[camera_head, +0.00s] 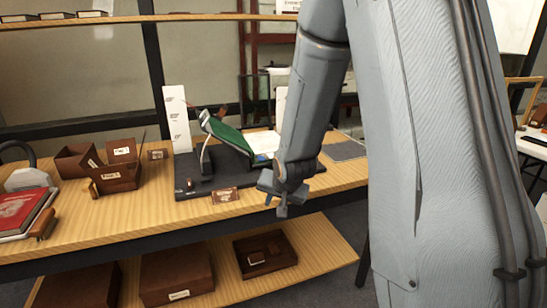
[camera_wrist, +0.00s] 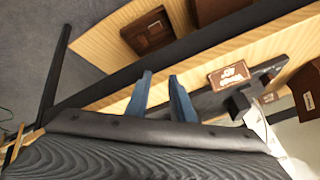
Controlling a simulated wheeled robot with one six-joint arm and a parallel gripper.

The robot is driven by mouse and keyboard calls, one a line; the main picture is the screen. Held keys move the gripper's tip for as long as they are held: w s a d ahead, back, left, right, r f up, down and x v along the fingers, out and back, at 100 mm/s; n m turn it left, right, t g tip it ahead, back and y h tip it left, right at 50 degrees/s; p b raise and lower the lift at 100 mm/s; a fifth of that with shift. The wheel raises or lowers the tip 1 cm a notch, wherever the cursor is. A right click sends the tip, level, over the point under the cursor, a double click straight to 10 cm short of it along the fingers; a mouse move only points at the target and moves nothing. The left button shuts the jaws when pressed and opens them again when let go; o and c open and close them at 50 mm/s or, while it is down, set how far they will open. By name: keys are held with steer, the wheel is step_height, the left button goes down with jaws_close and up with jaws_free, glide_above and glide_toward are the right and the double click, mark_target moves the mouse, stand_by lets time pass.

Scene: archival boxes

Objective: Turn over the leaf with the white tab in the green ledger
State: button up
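The green ledger (camera_head: 228,136) lies open on a dark stand (camera_head: 190,184) on the wooden bench in the head view. Its green cover is tilted up at the left, and a pale page (camera_head: 262,143) shows at the right, partly behind my arm. I cannot make out the white tab. My gripper (camera_head: 279,200) is in front of the stand's right part, near the bench's front edge, apart from the ledger. In the wrist view my gripper (camera_wrist: 160,82) has its two blue fingers apart with nothing between them. The ledger cannot be made out there.
A brown label block (camera_head: 225,196) stands at the stand's front; it also shows in the wrist view (camera_wrist: 229,75). Brown boxes (camera_head: 118,177) and a red book (camera_head: 20,209) are on the bench's left. A lower shelf holds a brown tray (camera_head: 265,266) and boxes.

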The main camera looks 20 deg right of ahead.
steer(key=w+d+m+t, duration=0.1)
steer(key=w, duration=0.2)
steer(key=w+d+m+t+p, duration=0.1)
steer(key=w+m+t, duration=0.1)
steer(key=w, duration=0.2)
steer(key=w+d+m+t, duration=0.1)
steer(key=w+d, duration=0.1)
steer(key=w, duration=0.2)
steer(key=shift+d+m+t, duration=0.1)
steer(key=shift+m+t, duration=0.3)
steer(key=w+d+m+t, duration=0.1)
steer(key=w+d+m+t+p, duration=0.1)
steer(key=w, duration=0.1)
steer(key=w+d+r+m+t, duration=0.1)
steer(key=m+t, duration=0.1)
steer(key=shift+w, duration=0.15)
steer(key=shift+w+d+r+m+t+p, duration=0.1)
steer(key=shift+d+r+m+t+p, duration=0.15)
steer(key=shift+m+t, duration=0.25)
steer(key=shift+w+d+r+m+t+p, duration=0.15)
steer(key=shift+d+m+t, duration=0.1)
steer(key=shift+m+t, duration=0.25)
steer(key=shift+w, duration=0.15)
steer(key=w+p, duration=0.1)
steer(key=w, duration=0.6)
steer(key=shift+w, duration=0.2)
steer(key=shift+c, duration=0.4)
jaws_close()
